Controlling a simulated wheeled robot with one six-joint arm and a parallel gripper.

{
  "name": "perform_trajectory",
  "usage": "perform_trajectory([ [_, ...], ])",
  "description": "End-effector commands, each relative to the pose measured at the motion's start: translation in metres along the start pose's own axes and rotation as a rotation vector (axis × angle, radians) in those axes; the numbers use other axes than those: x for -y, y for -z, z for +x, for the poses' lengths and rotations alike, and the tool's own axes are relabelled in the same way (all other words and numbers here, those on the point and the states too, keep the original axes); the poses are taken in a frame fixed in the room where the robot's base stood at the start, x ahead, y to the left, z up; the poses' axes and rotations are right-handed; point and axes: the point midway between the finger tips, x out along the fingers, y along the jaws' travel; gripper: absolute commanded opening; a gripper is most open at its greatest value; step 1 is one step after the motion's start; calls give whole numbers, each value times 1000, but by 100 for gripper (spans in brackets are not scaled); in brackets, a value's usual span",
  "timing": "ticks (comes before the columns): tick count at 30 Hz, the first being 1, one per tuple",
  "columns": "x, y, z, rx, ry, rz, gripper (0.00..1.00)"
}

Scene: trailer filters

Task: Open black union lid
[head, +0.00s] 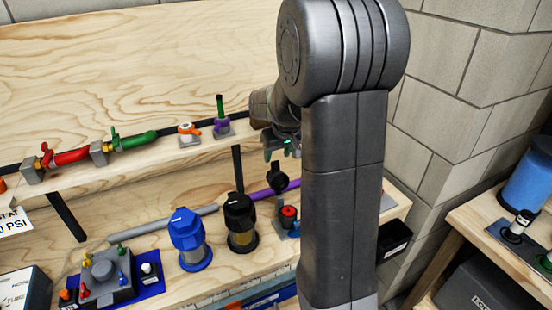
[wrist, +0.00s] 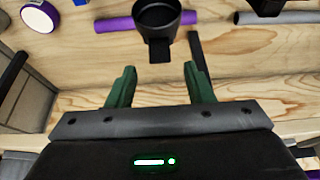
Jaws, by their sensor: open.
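A filter with a black lid (head: 239,208) stands upright on the lower bench in the head view, just right of a blue-lidded filter. Its lid is seated on a clear body with tan contents. The black-lidded filter cannot be made out for sure in the wrist view. My gripper (head: 283,147) is up and to the right of it in the head view, near the upper shelf, partly hidden by my arm. In the wrist view my gripper (wrist: 160,72) is open, with two green fingers apart and nothing between them.
A black cup-shaped fitting (wrist: 158,18) is ahead of my fingers; the head view shows a black round fitting (head: 278,180) below my gripper. A purple pipe (head: 260,193), the blue-lidded filter (head: 187,234) and a red-topped part (head: 288,216) are close by. Valves line the upper shelf (head: 165,160).

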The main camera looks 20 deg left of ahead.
Motion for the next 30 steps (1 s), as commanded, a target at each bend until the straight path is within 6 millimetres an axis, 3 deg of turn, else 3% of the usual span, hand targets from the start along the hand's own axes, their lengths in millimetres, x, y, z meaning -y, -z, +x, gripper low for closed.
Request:
perform_trajectory([
  [3, 0, 0, 18, 3, 1, 0, 47],
  [9, 0, 0, 36, 1, 1, 1, 47],
  [20, 0, 0, 39, 0, 0, 2, 47],
  [27, 0, 0, 39, 0, 0, 2, 0],
  [30, 0, 0, 39, -1, 0, 2, 0],
])
